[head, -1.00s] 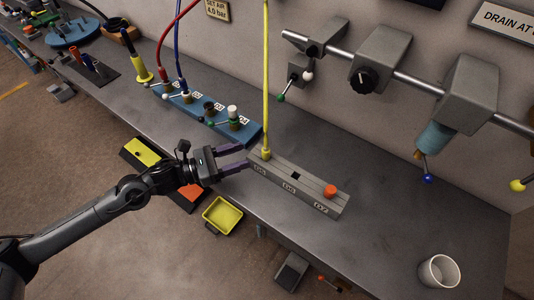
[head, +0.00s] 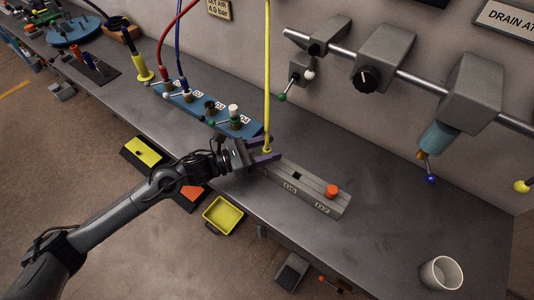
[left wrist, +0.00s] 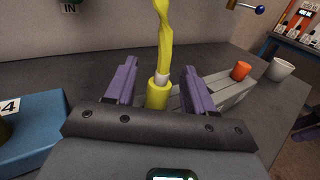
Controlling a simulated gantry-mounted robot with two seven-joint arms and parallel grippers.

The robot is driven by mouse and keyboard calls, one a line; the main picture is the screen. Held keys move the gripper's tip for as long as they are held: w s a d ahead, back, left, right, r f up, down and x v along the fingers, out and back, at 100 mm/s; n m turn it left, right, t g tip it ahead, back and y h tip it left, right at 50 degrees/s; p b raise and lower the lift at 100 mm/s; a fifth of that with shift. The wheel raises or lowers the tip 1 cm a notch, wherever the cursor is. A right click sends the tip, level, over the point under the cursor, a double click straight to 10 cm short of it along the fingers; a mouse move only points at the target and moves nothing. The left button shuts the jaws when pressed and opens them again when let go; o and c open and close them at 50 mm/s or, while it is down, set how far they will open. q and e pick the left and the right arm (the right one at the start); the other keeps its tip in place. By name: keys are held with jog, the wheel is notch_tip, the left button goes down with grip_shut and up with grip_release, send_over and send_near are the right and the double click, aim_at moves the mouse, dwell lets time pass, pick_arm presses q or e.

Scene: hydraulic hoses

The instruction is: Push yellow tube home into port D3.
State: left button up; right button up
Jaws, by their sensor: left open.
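The yellow tube (head: 267,80) hangs down from above to the left end of the grey port block (head: 318,191). In the left wrist view, the tube (left wrist: 163,28) meets a yellow collar (left wrist: 157,93), with a pale ring showing at the joint. My left gripper (head: 273,149) is open at the tube's lower end. Its purple fingers (left wrist: 160,76) stand either side of the tube and collar, with gaps visible. The label by this port is hidden behind the gripper, and the tube's seating depth cannot be told. My right gripper is not in view.
An orange plug (head: 332,191) sits at the block's right end, and a square hole (head: 297,176) lies mid-block. A blue valve block (head: 187,97) stands to the left. A white cup (head: 441,273) is at the front right. The bench between is clear.

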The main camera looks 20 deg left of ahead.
pick_arm(q)
jog(key=shift+c, duration=0.4)
grip_shut()
jog(key=shift+r, duration=0.1)
